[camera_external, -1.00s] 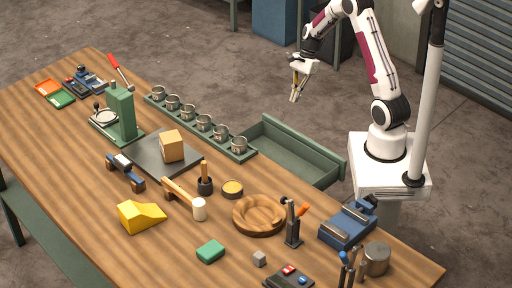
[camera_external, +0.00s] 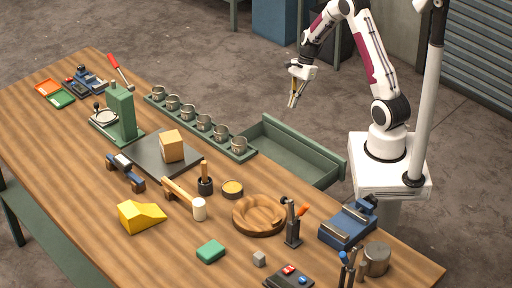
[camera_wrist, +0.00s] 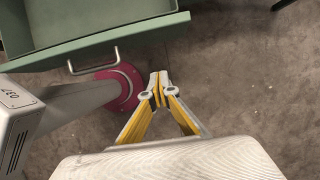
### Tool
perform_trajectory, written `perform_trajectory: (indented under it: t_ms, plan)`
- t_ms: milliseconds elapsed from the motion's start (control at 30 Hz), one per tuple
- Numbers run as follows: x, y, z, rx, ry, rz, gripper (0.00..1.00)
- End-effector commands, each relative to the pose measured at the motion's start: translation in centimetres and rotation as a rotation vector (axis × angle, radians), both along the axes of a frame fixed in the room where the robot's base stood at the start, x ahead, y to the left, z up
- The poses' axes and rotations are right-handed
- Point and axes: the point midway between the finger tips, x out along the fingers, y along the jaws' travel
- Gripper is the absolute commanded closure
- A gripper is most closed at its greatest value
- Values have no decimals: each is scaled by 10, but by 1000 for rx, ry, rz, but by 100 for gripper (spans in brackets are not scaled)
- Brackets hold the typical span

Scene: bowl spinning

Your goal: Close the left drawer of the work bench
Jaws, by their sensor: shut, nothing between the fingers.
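A green drawer (camera_external: 306,147) is pulled open from the far long side of the wooden work bench (camera_external: 75,150) and looks empty. In the wrist view the drawer's front panel (camera_wrist: 150,36) crosses the upper left, with a metal bar handle (camera_wrist: 93,60) on its outer face. My gripper (camera_external: 292,106) is shut and empty, fingers pointing down, beyond the drawer front on the side away from the bench. In the wrist view my gripper's yellow fingertips (camera_wrist: 159,76) meet below and right of the handle, apart from the drawer.
The bench top is crowded: a row of metal cups (camera_external: 204,122), a wooden bowl (camera_external: 259,214), a tool holder (camera_external: 293,232) and a blue vise (camera_external: 348,225) stand near the drawer side. The concrete floor (camera_external: 225,65) beyond the drawer is clear.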

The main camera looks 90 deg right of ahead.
Motion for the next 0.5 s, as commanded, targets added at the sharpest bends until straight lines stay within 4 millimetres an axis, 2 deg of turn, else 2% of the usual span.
perform_trajectory:
  t_ms: [500]
  plan:
    - [17,18,-62,3,2,1,100]
